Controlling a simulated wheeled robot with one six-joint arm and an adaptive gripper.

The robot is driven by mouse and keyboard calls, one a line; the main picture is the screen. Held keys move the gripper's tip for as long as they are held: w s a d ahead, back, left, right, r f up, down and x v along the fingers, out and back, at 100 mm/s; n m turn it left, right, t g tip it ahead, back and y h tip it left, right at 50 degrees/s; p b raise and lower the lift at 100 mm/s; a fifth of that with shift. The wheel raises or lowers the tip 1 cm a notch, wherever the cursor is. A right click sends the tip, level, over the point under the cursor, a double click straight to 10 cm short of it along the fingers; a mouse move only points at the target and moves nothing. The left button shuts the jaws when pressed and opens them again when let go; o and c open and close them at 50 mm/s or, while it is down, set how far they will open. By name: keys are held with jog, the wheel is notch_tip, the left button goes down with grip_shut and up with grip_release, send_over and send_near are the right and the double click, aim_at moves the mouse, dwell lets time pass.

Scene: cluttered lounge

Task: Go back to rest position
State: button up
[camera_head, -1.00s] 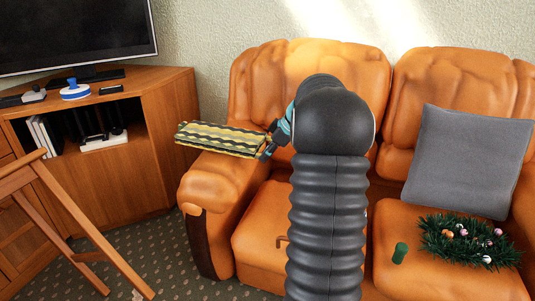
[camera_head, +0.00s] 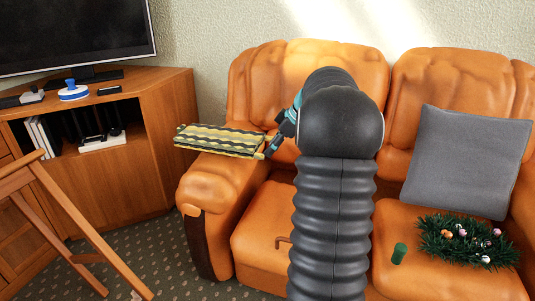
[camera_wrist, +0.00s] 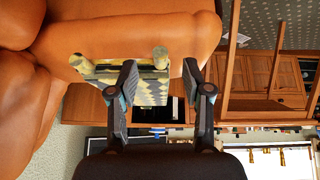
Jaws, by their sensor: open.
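My gripper (camera_head: 272,146) is near the left armrest of the orange leather sofa (camera_head: 207,183), partly hidden behind my dark arm in the head view. A yellow and grey patterned flat object (camera_head: 215,139) lies on top of that armrest, close to the fingertips. In the wrist view my gripper (camera_wrist: 160,76) has its two fingers spread apart. The patterned object (camera_wrist: 150,90) shows behind and between the fingers there. I cannot tell from these views whether a finger touches it.

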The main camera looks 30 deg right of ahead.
jog(key=v, duration=0.7)
jog(key=shift+s+r, duration=0.1)
jog(key=shift+s, duration=0.05)
jog(key=s+a+f+m+g+h, duration=0.25)
jog(key=s+f+m, duration=0.4)
jog(key=m, duration=0.35)
jog(key=s+a+t, duration=0.1)
jog(key=s+a, duration=0.5)
jog(key=a, duration=0.4)
jog(key=s+a+n+h, duration=0.1)
jog(key=s+a, duration=0.6)
jog(key=a, duration=0.3)
jog(key=s+a+n+t, duration=0.1)
jog(key=s+a, duration=0.5)
jog(key=a, duration=0.4)
jog(key=shift+f+t, duration=0.2)
jog(key=shift+t, duration=0.15)
jog(key=shift+s, duration=0.15)
